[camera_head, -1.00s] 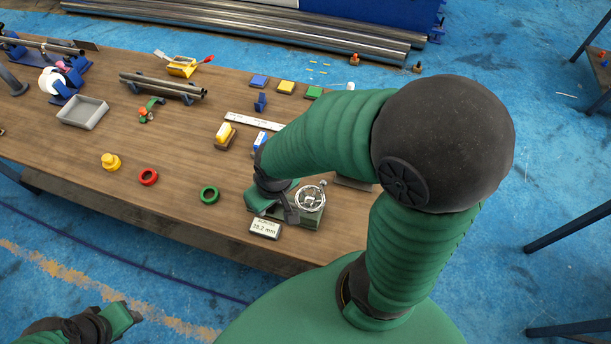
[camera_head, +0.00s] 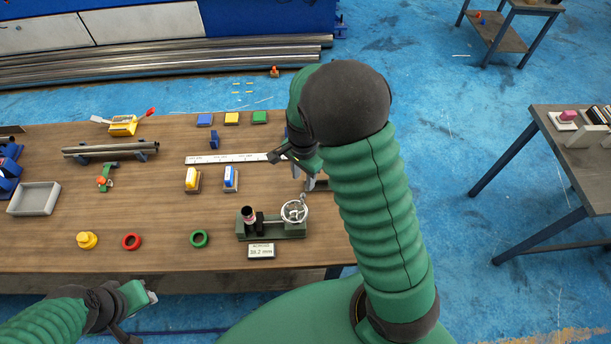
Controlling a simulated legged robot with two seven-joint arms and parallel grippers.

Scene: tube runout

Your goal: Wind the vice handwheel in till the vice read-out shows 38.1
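The vice (camera_head: 283,231) is a green block at the table's front edge. Its silver handwheel (camera_head: 294,211) is at its right end, with nothing on it. A short dark tube with a pinkish band (camera_head: 248,216) stands upright at the vice's left part. The read-out (camera_head: 261,251) in front seems to show 38.2 mm in small print. My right gripper (camera_head: 283,156) is behind and above the vice, apart from the handwheel; its fingers are partly hidden by my arm. My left gripper (camera_head: 142,312) is at the table's front edge, lower left, touching no object; its opening is unclear.
A white ruler strip (camera_head: 228,158) lies behind the vice. Yellow (camera_head: 192,180) and blue (camera_head: 230,178) blocks stand nearby. Green (camera_head: 199,239) and red (camera_head: 131,242) rings and a yellow knob-shaped piece (camera_head: 87,240) lie left of the vice. A grey tray (camera_head: 35,198) is far left.

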